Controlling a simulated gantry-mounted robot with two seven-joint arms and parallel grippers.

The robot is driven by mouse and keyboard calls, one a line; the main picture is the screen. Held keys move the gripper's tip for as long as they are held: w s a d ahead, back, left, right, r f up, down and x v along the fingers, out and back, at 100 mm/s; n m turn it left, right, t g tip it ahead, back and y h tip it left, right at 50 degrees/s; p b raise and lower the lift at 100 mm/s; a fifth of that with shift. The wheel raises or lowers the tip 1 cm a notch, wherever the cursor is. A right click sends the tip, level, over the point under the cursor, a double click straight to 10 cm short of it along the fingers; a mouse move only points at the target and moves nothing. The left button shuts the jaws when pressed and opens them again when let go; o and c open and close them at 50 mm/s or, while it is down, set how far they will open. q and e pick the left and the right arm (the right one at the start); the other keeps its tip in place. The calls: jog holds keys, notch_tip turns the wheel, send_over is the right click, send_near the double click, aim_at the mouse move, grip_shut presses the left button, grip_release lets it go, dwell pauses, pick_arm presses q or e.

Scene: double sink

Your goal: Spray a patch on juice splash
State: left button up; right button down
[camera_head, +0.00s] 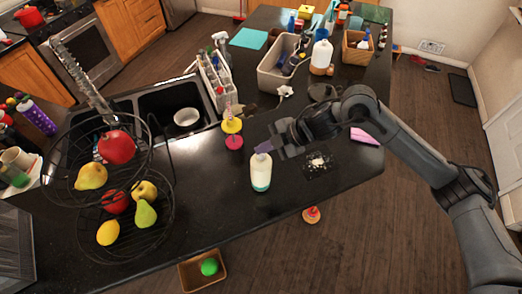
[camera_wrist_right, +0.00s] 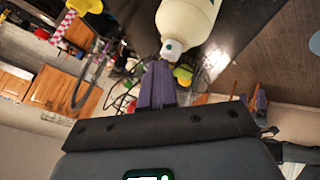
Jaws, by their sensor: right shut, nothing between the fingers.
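A white bottle (camera_head: 261,174) with a teal band at its base stands upright on the dark counter. In the right wrist view the bottle (camera_wrist_right: 187,22) shows at the top, its narrow neck close to my purple fingertips. My right gripper (camera_head: 266,147) is shut and empty at the top of the bottle; I cannot tell whether it touches it. The shut fingers show in the right wrist view (camera_wrist_right: 157,85). A dark patch with pale bits (camera_head: 318,164) lies on the counter right of the bottle. I cannot make out a juice splash for certain. My left gripper is out of view.
A pink and yellow object (camera_head: 233,130) stands left of the gripper. A wire fruit basket (camera_head: 125,215) fills the left counter beside the sink (camera_head: 170,108). A grey bin (camera_head: 272,80), a caddy (camera_head: 213,85) and a wooden box (camera_head: 356,50) stand farther back.

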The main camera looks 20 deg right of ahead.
jog(key=shift+r+p, duration=2.35)
jog(key=shift+r, duration=0.6)
